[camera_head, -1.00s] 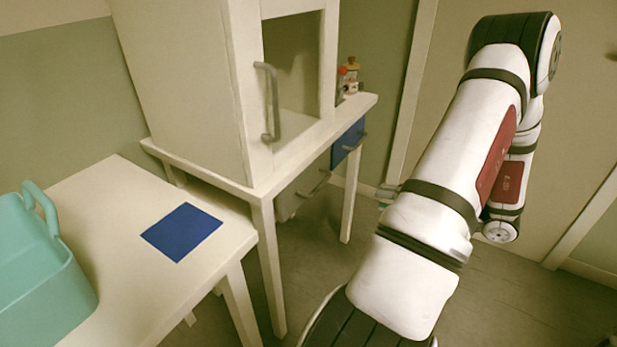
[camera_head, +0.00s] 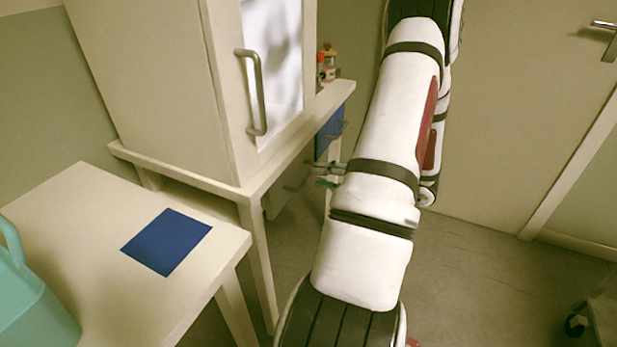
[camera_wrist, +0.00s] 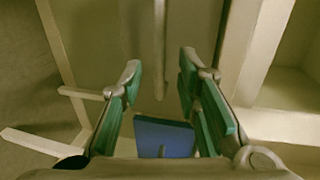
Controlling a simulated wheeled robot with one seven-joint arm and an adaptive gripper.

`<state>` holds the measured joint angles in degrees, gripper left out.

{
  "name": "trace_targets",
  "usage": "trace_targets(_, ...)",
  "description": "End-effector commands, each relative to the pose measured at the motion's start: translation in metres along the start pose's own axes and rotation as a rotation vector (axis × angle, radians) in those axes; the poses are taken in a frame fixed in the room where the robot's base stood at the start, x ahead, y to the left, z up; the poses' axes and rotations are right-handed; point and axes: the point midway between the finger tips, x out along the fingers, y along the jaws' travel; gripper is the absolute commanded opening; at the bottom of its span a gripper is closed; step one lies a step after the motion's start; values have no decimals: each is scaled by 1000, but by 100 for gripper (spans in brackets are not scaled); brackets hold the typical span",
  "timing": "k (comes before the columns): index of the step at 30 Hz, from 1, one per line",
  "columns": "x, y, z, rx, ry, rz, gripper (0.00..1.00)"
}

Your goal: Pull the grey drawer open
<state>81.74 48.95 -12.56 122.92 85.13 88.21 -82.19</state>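The grey drawer (camera_head: 277,202) is under the table with the cabinet, left of the blue drawer (camera_head: 329,135); it looks shut. Its bar handle (camera_head: 296,186) shows just left of my gripper (camera_head: 329,175) in the head view. In the wrist view the grey drawer front (camera_wrist: 205,30) fills the middle, and its handle (camera_wrist: 158,45) runs upright in the picture between my fingers. My gripper (camera_wrist: 160,68) is open, with green pads on either side of the bar. I cannot tell whether the fingertips reach around it. The blue drawer (camera_wrist: 165,138) shows low between the fingers.
The cabinet (camera_head: 150,80) with a handled door stands on the table (camera_head: 215,185). Small bottles (camera_head: 327,65) stand behind it. A side table (camera_head: 85,220) at left carries a blue mat (camera_head: 167,241) and a teal basket (camera_head: 40,315). Floor at right is mostly clear.

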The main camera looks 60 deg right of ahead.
Motion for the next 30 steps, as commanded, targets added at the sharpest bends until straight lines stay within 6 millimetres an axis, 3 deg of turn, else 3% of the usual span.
trace_targets(3, 20, 0, 1, 0, -2, 0, 30)
trace_targets(9, 39, 0, 0, -1, 0, 1, 30)
trace_targets(20, 43, 0, 0, 0, 1, 1, 30)
trace_targets(24, 43, 0, 0, 0, 1, 1, 0)
trace_targets(30, 43, 0, 0, -1, 1, 1, 0)
